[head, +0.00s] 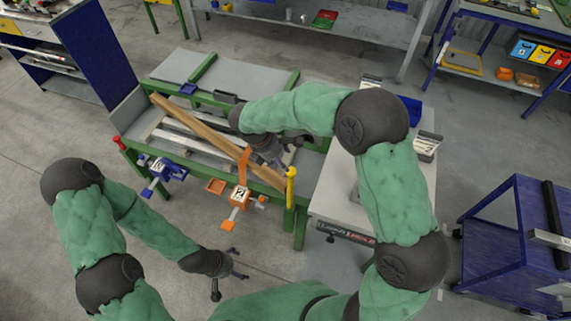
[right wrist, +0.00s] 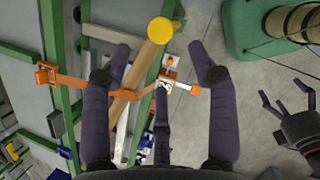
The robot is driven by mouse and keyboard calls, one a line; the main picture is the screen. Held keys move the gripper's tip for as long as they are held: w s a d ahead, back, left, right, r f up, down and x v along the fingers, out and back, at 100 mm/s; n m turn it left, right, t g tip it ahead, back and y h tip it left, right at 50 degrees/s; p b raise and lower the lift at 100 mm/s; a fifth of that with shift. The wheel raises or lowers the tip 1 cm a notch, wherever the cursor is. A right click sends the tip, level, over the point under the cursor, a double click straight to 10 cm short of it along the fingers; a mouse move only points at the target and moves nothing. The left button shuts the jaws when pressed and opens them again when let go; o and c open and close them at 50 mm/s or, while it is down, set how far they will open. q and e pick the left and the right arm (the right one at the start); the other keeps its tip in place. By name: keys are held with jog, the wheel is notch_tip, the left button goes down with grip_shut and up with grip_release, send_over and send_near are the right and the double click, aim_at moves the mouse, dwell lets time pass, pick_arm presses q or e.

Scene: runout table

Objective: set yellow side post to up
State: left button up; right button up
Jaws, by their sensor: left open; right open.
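The yellow side post (head: 291,188) stands upright at the front right corner of the green-framed runout table (head: 292,80). Its round yellow top (right wrist: 160,30) shows in the right wrist view, just beyond the fingertips and between their lines. My right gripper (head: 280,164) is open and empty, close to the post's top; I cannot tell whether it touches. It also shows in the right wrist view (right wrist: 163,56), with its fingers spread. My left gripper (head: 238,264) is open and empty, low in front of the table and away from the post.
A long wooden beam (head: 185,117) lies diagonally across the table. An orange stop (head: 240,194) and a blue stop (head: 164,170) sit along the front edge, with a red post (head: 119,144) at the left. A pale cabinet (head: 336,187) stands close on the right.

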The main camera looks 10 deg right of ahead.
jog(key=shift+v, duration=1.6)
jog(key=s+a+f+m+g+y+b, duration=0.15)
jog(key=s+f+m+y, duration=0.35)
jog(key=f, duration=0.7)
jog(key=s+a+f+m+g+y+b, duration=0.15)
jog(key=s+f+m, duration=0.35)
jog(key=f, duration=0.6)
jog(key=s+d+f+m+t+y+b, duration=0.2)
jog(key=s+f+m, duration=0.8)
jog(key=s+m, duration=0.2)
jog(key=shift+s+d+f+m+t+b, duration=0.25)
jog(key=shift+d+f+m+t+b, duration=0.05)
jog(key=shift+d+f+b, duration=0.1)
